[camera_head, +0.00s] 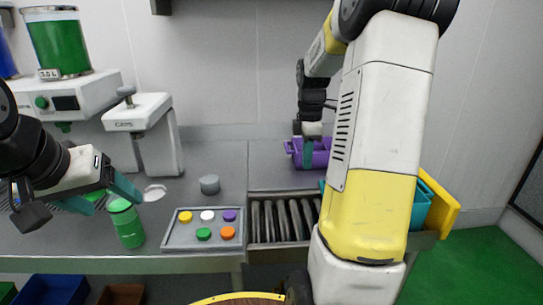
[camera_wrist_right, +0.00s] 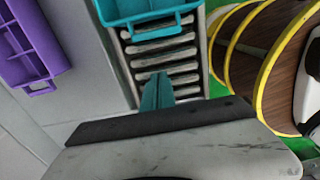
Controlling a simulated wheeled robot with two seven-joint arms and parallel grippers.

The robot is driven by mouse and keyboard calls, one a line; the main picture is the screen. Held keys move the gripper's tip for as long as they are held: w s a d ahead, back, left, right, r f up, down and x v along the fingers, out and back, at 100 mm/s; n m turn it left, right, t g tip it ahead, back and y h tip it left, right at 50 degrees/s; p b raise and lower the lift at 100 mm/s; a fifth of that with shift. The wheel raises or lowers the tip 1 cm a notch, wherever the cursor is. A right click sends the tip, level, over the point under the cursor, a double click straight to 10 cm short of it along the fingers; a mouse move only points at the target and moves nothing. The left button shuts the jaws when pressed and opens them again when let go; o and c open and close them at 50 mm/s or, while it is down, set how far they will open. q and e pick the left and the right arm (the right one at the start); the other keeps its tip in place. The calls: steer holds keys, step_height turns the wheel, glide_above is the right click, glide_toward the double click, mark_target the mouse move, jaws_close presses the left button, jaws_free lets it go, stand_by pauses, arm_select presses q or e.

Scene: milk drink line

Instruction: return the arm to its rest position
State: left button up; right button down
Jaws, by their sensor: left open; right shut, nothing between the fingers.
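My right gripper (camera_head: 308,152) hangs fingers-down in front of a purple crate (camera_head: 322,158) at the back of the counter. Its teal fingers are closed together and empty; they also show in the right wrist view (camera_wrist_right: 157,91), above the roller conveyor (camera_wrist_right: 164,62). My right arm's large white and yellow links fill the right middle of the head view. My left gripper (camera_head: 108,193) is at the left, its teal fingers spread, just above a green bottle (camera_head: 127,228) standing tilted in the picture. I cannot tell whether they touch.
A tray (camera_head: 172,238) of coloured caps lies left of the roller conveyor (camera_head: 254,222). A grey cylinder (camera_head: 209,184) stands behind it. A teal crate (camera_head: 420,205) and yellow panel (camera_head: 441,207) are at the right. A dispenser (camera_head: 60,45) and capping machine (camera_head: 138,112) stand at the back left.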

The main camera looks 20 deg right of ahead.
steer(key=s+a+r+m+t+y, duration=0.1)
steer(key=s+a+r+m+t, duration=0.2)
steer(key=s+a+r+m, duration=0.2)
steer(key=s+a+r+m+t+y, duration=0.1)
steer(key=s+a+r+m+t, duration=0.2)
steer(key=s+a+m, duration=0.6)
steer(key=s+a+r, duration=0.2)
steer(key=s+a, duration=0.1)
steer(key=s, duration=0.1)
steer(key=shift+s+a, duration=0.25)
steer(key=shift+s, duration=0.1)
